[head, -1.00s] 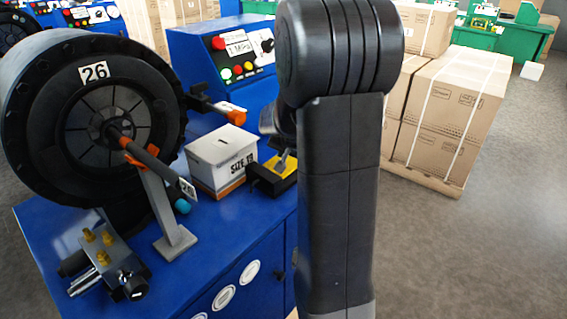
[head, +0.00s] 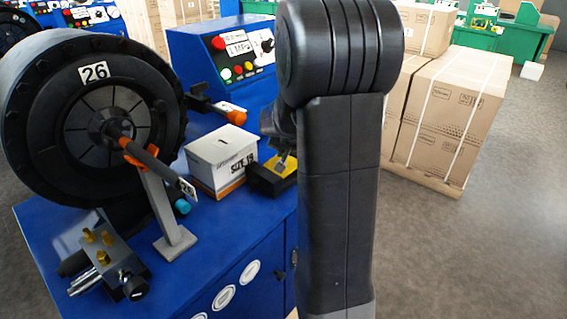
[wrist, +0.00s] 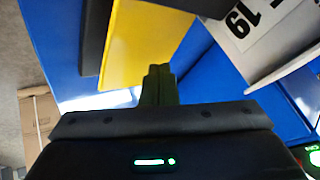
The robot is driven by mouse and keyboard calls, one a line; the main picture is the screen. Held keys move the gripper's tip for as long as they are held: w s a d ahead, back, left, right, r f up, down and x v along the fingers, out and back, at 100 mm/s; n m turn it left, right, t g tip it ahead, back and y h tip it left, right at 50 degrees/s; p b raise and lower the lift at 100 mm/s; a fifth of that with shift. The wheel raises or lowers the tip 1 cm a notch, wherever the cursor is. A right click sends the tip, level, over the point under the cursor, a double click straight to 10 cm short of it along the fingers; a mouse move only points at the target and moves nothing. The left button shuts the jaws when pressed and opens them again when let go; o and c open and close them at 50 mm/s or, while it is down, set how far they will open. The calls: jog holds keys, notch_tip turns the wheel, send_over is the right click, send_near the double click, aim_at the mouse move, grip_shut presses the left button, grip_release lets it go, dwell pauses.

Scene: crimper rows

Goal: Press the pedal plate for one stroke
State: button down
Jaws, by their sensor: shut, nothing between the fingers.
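The pedal plate is a yellow plate (head: 290,169) on a black base (head: 267,184), at the right edge of the blue bench top. It also shows as a yellow slab (wrist: 140,40) in the wrist view. My gripper (head: 282,163) is shut and empty, with its tips pointing down at the plate. In the wrist view the closed fingers (wrist: 158,72) overlap the lower edge of the yellow plate. I cannot tell whether they touch it. My own arm hides part of the area right of the plate.
A white box marked "SIZE 19" (head: 221,160) stands just left of the pedal. A large black crimper head (head: 75,110) and a grey stand (head: 170,215) are further left. A control panel (head: 235,55) rises behind. Cartons (head: 450,115) stand on the floor to the right.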

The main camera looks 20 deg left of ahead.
jog(key=shift+f, duration=0.15)
jog(key=shift+f+b, duration=0.3)
jog(key=shift+b, duration=0.15)
jog(key=shift+w+d+f+b, duration=0.1)
jog(key=shift+f+b, duration=0.65)
jog(key=shift+f, duration=0.1)
dwell(0.8)
jog(key=shift+r, duration=0.1)
jog(key=shift+r+p, duration=0.95)
jog(key=shift+r, duration=0.2)
jog(key=shift+r, duration=0.15)
jog(key=r+p, duration=0.2)
jog(key=r, duration=0.1)
jog(key=r+p, duration=0.2)
jog(key=shift+s+a, duration=0.2)
jog(key=shift+s, duration=0.1)
jog(key=shift+f, duration=0.15)
dwell(1.1)
